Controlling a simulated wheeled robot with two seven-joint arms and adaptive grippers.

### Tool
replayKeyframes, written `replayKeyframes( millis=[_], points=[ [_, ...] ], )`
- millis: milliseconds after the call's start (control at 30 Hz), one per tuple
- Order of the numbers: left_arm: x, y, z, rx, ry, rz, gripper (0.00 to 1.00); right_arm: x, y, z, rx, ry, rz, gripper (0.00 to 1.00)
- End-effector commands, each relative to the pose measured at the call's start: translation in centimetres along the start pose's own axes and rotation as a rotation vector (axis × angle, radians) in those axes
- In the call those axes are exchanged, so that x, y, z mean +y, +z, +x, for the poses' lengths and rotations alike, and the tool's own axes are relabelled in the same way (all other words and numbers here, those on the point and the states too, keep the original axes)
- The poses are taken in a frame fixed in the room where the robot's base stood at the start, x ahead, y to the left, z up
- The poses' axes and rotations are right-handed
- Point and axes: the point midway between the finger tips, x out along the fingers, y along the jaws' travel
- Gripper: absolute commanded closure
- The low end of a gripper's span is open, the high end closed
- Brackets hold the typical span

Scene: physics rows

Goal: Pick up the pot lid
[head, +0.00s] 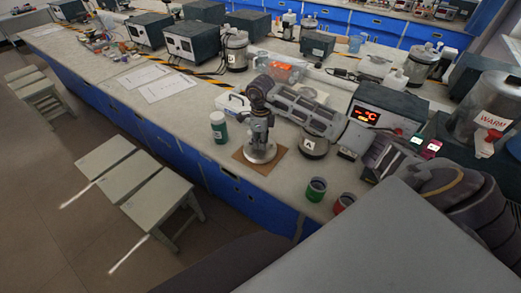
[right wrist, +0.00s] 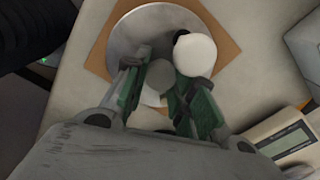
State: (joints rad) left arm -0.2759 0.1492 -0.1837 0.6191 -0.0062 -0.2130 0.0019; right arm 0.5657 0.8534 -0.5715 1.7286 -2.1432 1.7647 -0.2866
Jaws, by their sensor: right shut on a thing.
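The pot lid (head: 259,154) is a round, shiny silver disc at the middle of the bench, over a square brown mat (head: 285,158). In the right wrist view the lid (right wrist: 128,38) shows past the fingers, over the mat (right wrist: 226,22). My right gripper (head: 262,143) points down from above and is shut on the lid at its middle; the fingers hide the exact grip. In the right wrist view the fingers (right wrist: 152,92) have green pads. I cannot tell whether the lid touches the mat. My left gripper is not in view.
A white-capped green jar (head: 218,127) stands just left of the mat. A white box (head: 233,103) is behind it. A green-banded cup (head: 315,189) and a red one (head: 344,203) stand near the front edge. A dark round weight (head: 314,147) and display unit (head: 378,115) are to the right.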

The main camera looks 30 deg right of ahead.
Motion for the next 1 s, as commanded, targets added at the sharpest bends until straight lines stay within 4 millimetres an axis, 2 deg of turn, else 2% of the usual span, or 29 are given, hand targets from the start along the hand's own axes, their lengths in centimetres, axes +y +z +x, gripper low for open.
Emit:
replayKeyframes(
  millis=[467, 667, 1000],
  points=[
    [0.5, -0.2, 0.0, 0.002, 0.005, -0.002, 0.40, -0.1, 0.0, -0.7, -0.002, -0.002, 0.001, 1.00],
    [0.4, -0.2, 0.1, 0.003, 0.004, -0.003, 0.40, -0.1, 0.0, -2.7, -0.002, -0.004, 0.000, 1.00],
    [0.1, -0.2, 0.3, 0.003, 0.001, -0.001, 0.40, -0.1, 0.1, -7.4, -0.002, -0.003, 0.000, 1.00]
  ],
)
